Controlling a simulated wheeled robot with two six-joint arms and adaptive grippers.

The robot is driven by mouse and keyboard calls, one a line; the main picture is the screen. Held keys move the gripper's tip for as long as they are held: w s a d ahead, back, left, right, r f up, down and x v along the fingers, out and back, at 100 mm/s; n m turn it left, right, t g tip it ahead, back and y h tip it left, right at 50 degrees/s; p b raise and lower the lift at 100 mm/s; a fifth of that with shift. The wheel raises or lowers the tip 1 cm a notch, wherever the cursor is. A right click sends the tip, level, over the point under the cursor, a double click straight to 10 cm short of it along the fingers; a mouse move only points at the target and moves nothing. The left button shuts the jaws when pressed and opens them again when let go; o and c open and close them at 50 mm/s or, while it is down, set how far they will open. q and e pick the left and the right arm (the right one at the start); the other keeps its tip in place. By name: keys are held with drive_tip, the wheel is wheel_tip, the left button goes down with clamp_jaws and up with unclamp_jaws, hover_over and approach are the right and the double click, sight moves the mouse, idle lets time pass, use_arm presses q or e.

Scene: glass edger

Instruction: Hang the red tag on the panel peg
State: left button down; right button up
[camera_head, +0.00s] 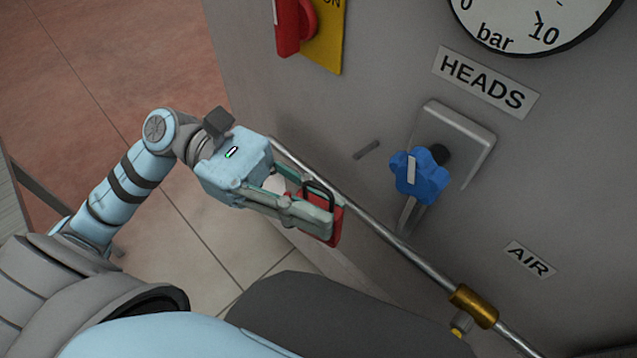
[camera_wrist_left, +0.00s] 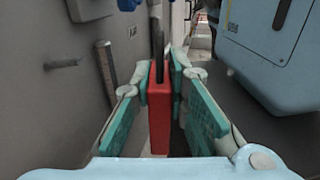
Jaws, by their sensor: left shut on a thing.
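My left gripper (camera_head: 318,215) is shut on the red tag (camera_head: 337,226), which has a dark shackle loop on top. In the left wrist view the red tag (camera_wrist_left: 160,112) stands upright between the green finger pads (camera_wrist_left: 162,85), its dark loop (camera_wrist_left: 157,40) pointing away from my wrist. The panel peg (camera_head: 367,150) is a short grey pin on the grey panel, above and to the right of the gripper. It also shows in the left wrist view at the left (camera_wrist_left: 62,63). The tag is apart from the peg. My right gripper is not in view.
A metal pipe (camera_head: 365,210) with a brass fitting (camera_head: 473,306) runs diagonally along the panel near the tag. A blue knob (camera_head: 418,175) sits right of the peg, below the HEADS label (camera_head: 486,82). A red switch (camera_head: 295,25) and pressure gauge (camera_head: 535,20) are above.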

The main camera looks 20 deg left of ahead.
use_arm(q)
drive_tip(key=w, duration=0.2)
drive_tip(key=w+d+f, duration=0.1)
drive_tip(key=w, duration=0.2)
drive_tip(key=w+d, duration=0.1)
drive_tip(key=w, duration=0.2)
drive_tip(key=shift+w+d+f+b, duration=0.15)
drive_tip(key=shift+f+b, duration=0.05)
drive_tip(key=shift+b, duration=0.2)
drive_tip(key=shift+w+f, duration=0.15)
drive_tip(key=shift+w, duration=0.05)
drive_tip(key=shift+b, duration=0.35)
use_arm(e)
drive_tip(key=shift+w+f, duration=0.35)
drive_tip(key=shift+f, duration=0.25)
